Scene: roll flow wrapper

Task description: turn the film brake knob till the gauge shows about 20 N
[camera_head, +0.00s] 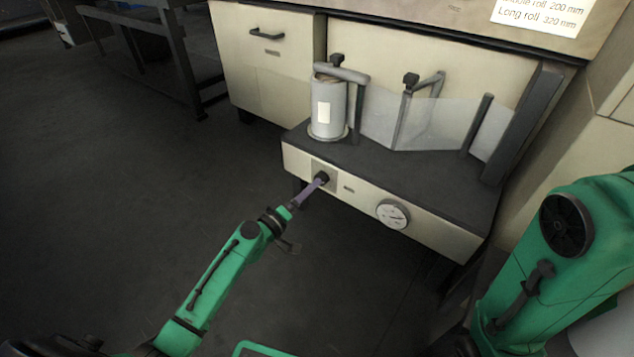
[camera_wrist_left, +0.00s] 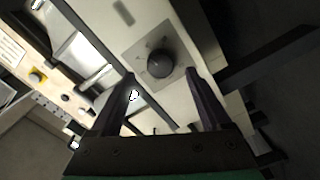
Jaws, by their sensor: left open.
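The dark round film brake knob (camera_head: 321,176) sits on the pale front panel of the wrapper unit. My left gripper (camera_head: 316,184) reaches it from the front, its purple fingers close to the knob. In the left wrist view the knob (camera_wrist_left: 160,63) shows on a grey square plate with small marks, just beyond and between the tips of the open left gripper (camera_wrist_left: 160,76). I cannot tell whether the fingers touch it. The round white gauge (camera_head: 393,213) is on the same panel, to the right; its reading is too small to tell. My right gripper is out of view.
A film roll (camera_head: 328,108) stands upright on the dark deck (camera_head: 400,165), with clear film (camera_head: 425,122) running right past posts. Pale cabinets (camera_head: 262,60) stand behind. My right arm is at the right edge. The floor in front is clear.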

